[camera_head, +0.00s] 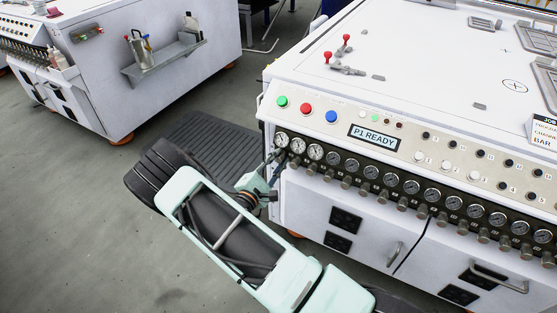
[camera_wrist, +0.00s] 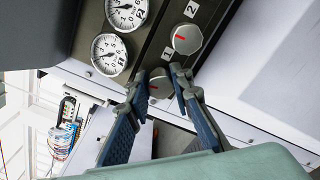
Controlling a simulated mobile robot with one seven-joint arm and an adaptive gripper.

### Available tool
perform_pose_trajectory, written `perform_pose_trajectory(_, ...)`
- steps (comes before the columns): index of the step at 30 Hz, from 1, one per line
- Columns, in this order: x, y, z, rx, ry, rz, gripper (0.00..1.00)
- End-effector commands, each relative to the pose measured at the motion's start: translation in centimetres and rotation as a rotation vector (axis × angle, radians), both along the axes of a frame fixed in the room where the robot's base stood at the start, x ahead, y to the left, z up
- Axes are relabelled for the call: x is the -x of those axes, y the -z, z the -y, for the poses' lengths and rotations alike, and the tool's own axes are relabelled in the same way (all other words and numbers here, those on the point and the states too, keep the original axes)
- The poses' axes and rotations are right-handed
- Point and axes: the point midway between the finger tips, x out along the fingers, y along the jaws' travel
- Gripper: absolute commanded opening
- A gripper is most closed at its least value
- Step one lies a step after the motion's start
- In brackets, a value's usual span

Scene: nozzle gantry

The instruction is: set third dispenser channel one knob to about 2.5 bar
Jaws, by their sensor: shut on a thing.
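The channel one knob (camera_wrist: 154,90) is a round grey knob with a red mark, beside the label "1" in the wrist view. My gripper (camera_wrist: 160,77) is shut on it, one blue-padded finger on each side, and the fingers hide part of it. The lower gauge (camera_wrist: 109,54) beside it has a white dial; its needle is too small to read surely. In the head view my gripper (camera_head: 275,160) reaches the left end of the panel (camera_head: 345,163) of the dispenser (camera_head: 330,200), hiding the knob there.
The channel two knob (camera_wrist: 187,39), with a red mark, sits close to my fingers. A second gauge (camera_wrist: 127,12) is above the first. Several gauges and knobs continue right along the panel. Another white machine (camera_head: 160,60) stands at the back left, with open floor (camera_head: 70,210) before it.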

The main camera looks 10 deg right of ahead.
Motion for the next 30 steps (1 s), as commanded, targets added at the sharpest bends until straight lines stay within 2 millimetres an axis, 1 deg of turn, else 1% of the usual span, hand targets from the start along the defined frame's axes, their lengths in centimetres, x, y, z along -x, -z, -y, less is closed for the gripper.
perform_pose_trajectory(8, 0.1, 0.2, -0.1, -0.002, -0.002, -0.004, 0.0)
perform_pose_trajectory(9, 0.1, 0.2, -0.1, -0.002, -0.002, -0.004, 0.24)
perform_pose_trajectory(10, 0.1, 0.2, -0.1, -0.002, -0.002, -0.004, 0.27)
perform_pose_trajectory(11, 0.1, 0.2, -0.1, -0.001, -0.001, -0.003, 0.28)
perform_pose_trajectory(19, 0.1, 0.1, -0.1, 0.0, -0.001, -0.002, 0.28)
perform_pose_trajectory(22, 0.5, 0.1, -0.5, 0.0, -0.002, -0.002, 0.28)
perform_pose_trajectory(26, 2.1, 0.0, -1.8, 0.0, -0.004, -0.003, 0.28)
perform_pose_trajectory(30, 4.5, 0.1, -3.7, -0.001, -0.004, -0.003, 0.28)
